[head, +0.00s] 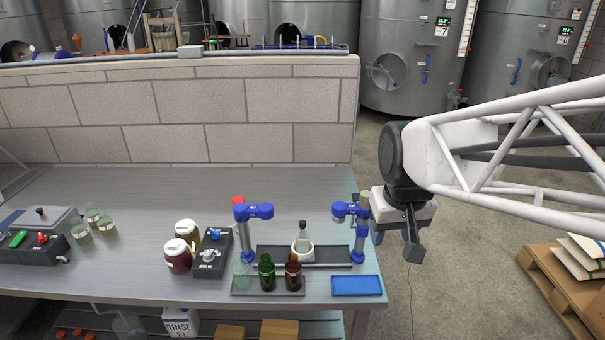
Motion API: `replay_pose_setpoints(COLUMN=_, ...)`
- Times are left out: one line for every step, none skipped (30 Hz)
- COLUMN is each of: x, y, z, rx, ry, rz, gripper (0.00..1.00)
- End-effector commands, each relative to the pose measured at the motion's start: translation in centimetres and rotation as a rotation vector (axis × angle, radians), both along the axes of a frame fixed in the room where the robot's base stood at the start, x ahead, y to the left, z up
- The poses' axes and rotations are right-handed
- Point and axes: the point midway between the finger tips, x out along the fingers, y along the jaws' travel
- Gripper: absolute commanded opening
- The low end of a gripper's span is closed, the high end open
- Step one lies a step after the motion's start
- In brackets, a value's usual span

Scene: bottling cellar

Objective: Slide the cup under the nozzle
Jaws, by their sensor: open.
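A small white cup (303,252) stands on a long dark tray (275,252) on the steel bench. A clear bottle-shaped piece with a dark top (302,230) rises from it or stands just behind it; I cannot tell which. A blue tap with a nozzle (257,212) is to the left of the cup, with a red knob on top. A second blue tap (350,210) is to the right. The cup is between them, under neither. My gripper (394,246) is open and empty, beyond the bench's right edge, right of the second tap.
A blue tray (357,286) lies front right. Jars (178,256) and a control box (212,256) stand left. A block wall (180,110) closes the back.

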Motion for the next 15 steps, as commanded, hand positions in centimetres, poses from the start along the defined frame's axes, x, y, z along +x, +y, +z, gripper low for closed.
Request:
replay_pose_setpoints(x=1.2, y=0.3, z=-0.1, rx=-0.001, ry=0.007, rz=0.011, gripper=0.51)
replay_pose_setpoints(x=1.9, y=0.5, z=-0.1, rx=-0.002, ry=0.009, rz=0.018, gripper=0.51)
replay_pose_setpoints(x=2.7, y=0.8, z=-0.2, rx=-0.002, ry=0.012, rz=0.026, gripper=0.51)
replay_pose_setpoints(x=3.3, y=1.0, z=-0.3, rx=-0.004, ry=0.015, rz=0.033, gripper=0.51)
replay_pose_setpoints(x=4.0, y=1.2, z=-0.3, rx=-0.004, ry=0.017, rz=0.039, gripper=0.51)
replay_pose_setpoints(x=4.8, y=1.5, z=-0.5, rx=-0.005, ry=0.021, rz=0.047, gripper=0.51)
replay_pose_setpoints(x=5.5, y=1.7, z=-0.6, rx=-0.006, ry=0.024, rz=0.054, gripper=0.51)
replay_pose_setpoints(x=6.1, y=1.9, z=-0.6, rx=-0.006, ry=0.025, rz=0.06, gripper=0.51)
replay_pose_setpoints(x=7.0, y=2.2, z=-0.8, rx=-0.007, ry=0.03, rz=0.069, gripper=0.51)
replay_pose_setpoints(x=7.6, y=2.4, z=-0.9, rx=-0.007, ry=0.033, rz=0.076, gripper=0.51)
replay_pose_setpoints(x=8.3, y=2.7, z=-1.1, rx=-0.008, ry=0.035, rz=0.082, gripper=0.51)
replay_pose_setpoints(x=9.1, y=3.0, z=-1.3, rx=-0.009, ry=0.038, rz=0.091, gripper=0.51)
replay_pose_setpoints(x=9.8, y=3.2, z=-1.4, rx=-0.009, ry=0.04, rz=0.097, gripper=0.51)
replay_pose_setpoints(x=10.4, y=3.5, z=-1.6, rx=-0.011, ry=0.043, rz=0.103, gripper=0.51)
replay_pose_setpoints(x=11.3, y=3.8, z=-1.8, rx=-0.011, ry=0.045, rz=0.112, gripper=0.51)
